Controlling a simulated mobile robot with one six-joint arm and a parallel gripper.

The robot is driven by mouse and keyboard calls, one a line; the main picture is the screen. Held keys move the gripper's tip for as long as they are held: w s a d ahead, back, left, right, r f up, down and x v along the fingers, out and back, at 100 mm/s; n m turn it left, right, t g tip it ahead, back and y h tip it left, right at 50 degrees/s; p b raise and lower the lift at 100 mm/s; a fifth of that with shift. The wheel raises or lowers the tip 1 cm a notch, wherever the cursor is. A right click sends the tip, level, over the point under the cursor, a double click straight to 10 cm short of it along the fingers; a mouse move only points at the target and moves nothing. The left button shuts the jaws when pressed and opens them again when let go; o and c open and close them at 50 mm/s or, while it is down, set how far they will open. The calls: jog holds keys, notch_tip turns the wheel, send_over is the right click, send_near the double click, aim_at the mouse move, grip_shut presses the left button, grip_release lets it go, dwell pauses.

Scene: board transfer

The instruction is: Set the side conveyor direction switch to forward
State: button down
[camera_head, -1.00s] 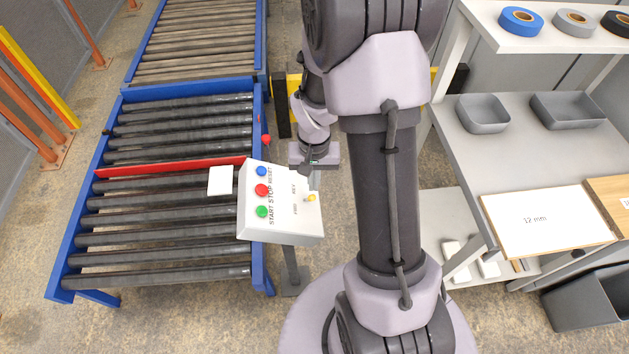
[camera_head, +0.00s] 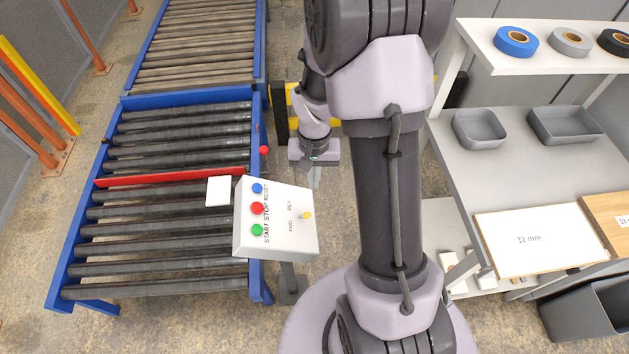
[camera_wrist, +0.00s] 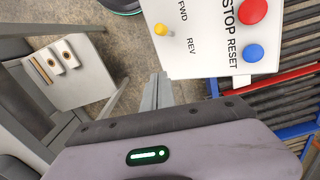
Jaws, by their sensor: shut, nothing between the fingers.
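The white control box (camera_head: 248,240) stands on a post beside the roller conveyor. Its direction switch is a small yellow knob (camera_head: 307,215) near the FWD and REV labels; it also shows in the wrist view (camera_wrist: 160,29). I cannot tell which label it leans toward. Blue RESET, red STOP and green START buttons line the box's left side. My gripper (camera_head: 315,184) is shut and empty, pointing down just beyond the box's far edge, apart from the knob. In the wrist view its fingertips (camera_wrist: 160,77) lie beside the box on the REV side.
The blue-framed conveyor (camera_head: 66,240) has a red bar (camera_head: 170,177) across its rollers and a white plate (camera_head: 219,191) beside the box. A red knob (camera_head: 264,150) is on its side. A grey workbench with trays and a board (camera_head: 535,240) stands at right.

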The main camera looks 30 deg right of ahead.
jog(key=s+a+r+p, duration=0.2)
jog(key=s+r, duration=0.1)
jog(key=r, duration=0.5)
jog(key=shift+s+a+r+p, duration=0.15)
jog(key=shift+s+a+p, duration=0.1)
jog(key=shift+p, duration=0.1)
